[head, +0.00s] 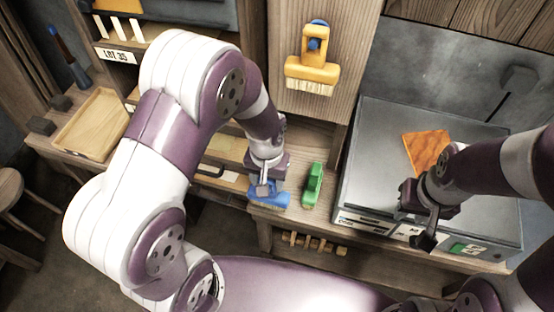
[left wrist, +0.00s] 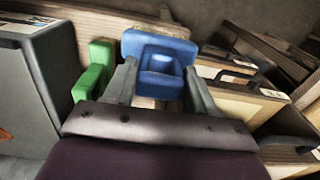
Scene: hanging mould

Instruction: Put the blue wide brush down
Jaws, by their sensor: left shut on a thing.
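The blue wide brush (head: 268,196) is at the front edge of the wooden bench, under my left gripper (head: 265,184). In the left wrist view the blue wide brush (left wrist: 158,62) sits between the two fingers of the left gripper (left wrist: 160,82), which is shut on it. I cannot tell whether the brush touches the bench top. My right gripper (head: 420,225) hangs over the front of the grey metal box at the right and looks empty. Its fingertips are too small and dark to tell whether they are open.
A green brush (head: 312,185) stands on the bench just right of the blue one. A yellow brush (head: 312,68) hangs on the wooden panel behind. The grey metal box (head: 375,130) carries an orange-brown slab (head: 425,150). A wooden tray (head: 92,125) lies at the left.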

